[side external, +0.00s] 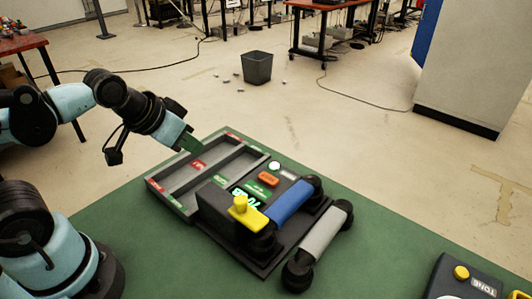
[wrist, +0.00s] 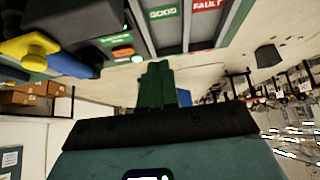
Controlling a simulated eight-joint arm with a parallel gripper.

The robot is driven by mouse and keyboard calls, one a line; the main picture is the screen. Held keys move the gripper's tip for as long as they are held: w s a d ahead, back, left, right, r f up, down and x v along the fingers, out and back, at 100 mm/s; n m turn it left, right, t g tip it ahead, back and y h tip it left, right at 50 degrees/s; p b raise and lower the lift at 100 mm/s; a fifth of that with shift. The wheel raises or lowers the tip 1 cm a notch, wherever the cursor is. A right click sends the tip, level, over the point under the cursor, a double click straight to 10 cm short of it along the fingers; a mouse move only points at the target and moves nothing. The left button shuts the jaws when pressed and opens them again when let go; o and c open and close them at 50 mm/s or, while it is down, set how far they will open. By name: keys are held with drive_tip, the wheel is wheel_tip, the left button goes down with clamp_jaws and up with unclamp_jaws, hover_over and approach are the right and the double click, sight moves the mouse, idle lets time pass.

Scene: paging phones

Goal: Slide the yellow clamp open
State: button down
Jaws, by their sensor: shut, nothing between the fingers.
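The yellow clamp (side external: 247,213) sits on the dark phone unit (side external: 218,209), with an upright yellow knob and a flat yellow plate reaching toward the blue handset (side external: 291,203). In the wrist view the yellow clamp (wrist: 32,45) is at the upper left, beside the blue handset (wrist: 68,64). My gripper (side external: 188,143) is shut and empty, above the far left part of the grey tray, well apart from the clamp. Its green fingers (wrist: 157,88) are together in the wrist view. Whether the plate touches the handset cannot be told.
The grey sorting tray (side external: 153,184) has empty compartments with red and green labels. A grey handset (side external: 324,233) lies at the unit's right. An orange button (side external: 268,179) is behind the clamp. A tone box (side external: 466,280) stands at front right. The green table (side external: 140,238) is bare at front left.

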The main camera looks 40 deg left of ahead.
idle(0.4)
drive_tip(key=c, duration=1.5)
unclamp_jaws()
drive_tip(key=shift+w+d+r, duration=0.1)
drive_tip(key=shift+d, duration=0.1)
drive_tip(key=shift+c, duration=0.2)
drive_tip(key=o, duration=0.6)
drive_tip(key=d+r+g, duration=0.1)
drive_tip(key=d, duration=0.1)
drive_tip(key=d+r+g, duration=0.1)
drive_tip(key=d+r+n+h, duration=0.1)
drive_tip(key=d+r, duration=0.1)
drive_tip(key=shift+w+d+g, duration=0.3)
drive_tip(key=shift+d+g, duration=0.05)
drive_tip(key=shift+g, duration=0.05)
drive_tip(key=shift+o, duration=0.2)
wheel_tip(320, 180, up, 6)
drive_tip(key=n+g+y, duration=0.1)
drive_tip(key=n+g, duration=0.1)
drive_tip(key=g, duration=0.2)
hover_over(241, 199)
wheel_tip(241, 199, down, 12)
drive_tip(key=shift+f, duration=0.1)
clamp_jaws()
